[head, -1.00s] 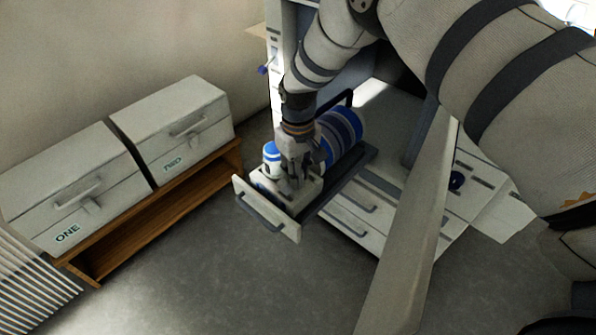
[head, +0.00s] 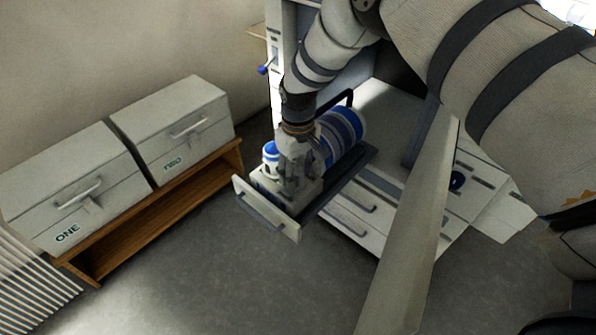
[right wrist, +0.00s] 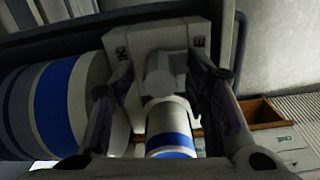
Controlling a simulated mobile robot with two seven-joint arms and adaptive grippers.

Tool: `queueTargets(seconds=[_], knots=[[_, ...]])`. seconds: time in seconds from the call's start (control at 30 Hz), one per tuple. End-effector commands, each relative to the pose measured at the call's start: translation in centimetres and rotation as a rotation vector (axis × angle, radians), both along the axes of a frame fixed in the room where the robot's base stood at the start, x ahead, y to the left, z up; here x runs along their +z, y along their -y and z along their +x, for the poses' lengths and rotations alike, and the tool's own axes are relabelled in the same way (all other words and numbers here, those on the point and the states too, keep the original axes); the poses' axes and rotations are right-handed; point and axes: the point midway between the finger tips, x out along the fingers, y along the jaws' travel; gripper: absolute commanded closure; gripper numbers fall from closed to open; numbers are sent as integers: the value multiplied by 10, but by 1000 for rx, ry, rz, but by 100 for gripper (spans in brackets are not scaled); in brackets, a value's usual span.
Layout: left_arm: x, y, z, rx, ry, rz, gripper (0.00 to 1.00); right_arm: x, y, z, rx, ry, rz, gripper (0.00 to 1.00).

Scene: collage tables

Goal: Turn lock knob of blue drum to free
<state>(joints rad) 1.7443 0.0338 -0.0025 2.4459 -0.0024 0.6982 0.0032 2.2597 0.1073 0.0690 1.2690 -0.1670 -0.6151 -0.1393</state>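The blue drum (head: 342,135), with blue, white and grey bands, lies on its side in a pulled-out drawer unit (head: 283,222). In the right wrist view the drum (right wrist: 52,100) fills the left side. A pale grey knob (right wrist: 165,75) on a light block shows between the fingers of my right gripper (right wrist: 164,72). The fingers stand apart on either side of it, with a gap visible at the left; contact at the right is unclear. In the head view my right gripper (head: 298,178) points down beside the drum and hides the knob. My left gripper is not in view.
A small blue-and-white cylinder (head: 271,155) stands close by the gripper; it also shows in the right wrist view (right wrist: 169,130). A black handle (head: 340,100) arches near the drum. Boxes ONE (head: 75,185) and TWO (head: 175,130) sit on a wooden bench (head: 160,215). Floor in front is clear.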

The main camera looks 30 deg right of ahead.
Motion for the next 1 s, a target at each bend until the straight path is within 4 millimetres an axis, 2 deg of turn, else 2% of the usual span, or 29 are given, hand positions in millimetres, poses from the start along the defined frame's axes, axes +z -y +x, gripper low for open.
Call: queueTargets(seconds=[0.17, 0.27, 0.5, 0.7, 0.83, 1.0], knots=[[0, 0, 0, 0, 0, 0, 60, 0, 0, 0, 0, 0, 0, 57], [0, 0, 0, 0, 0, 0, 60, 9, 0, 1, 0, 1, 0, 57], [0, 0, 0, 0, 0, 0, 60, 71, 0, 1, 0, 3, 0, 57], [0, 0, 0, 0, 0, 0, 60, 111, 0, 0, -1, 2, 0, 57], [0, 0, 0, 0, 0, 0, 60, 120, 0, 0, -1, -1, 0, 57], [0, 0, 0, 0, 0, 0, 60, 120, 0, 0, -1, -1, 0, 57]])
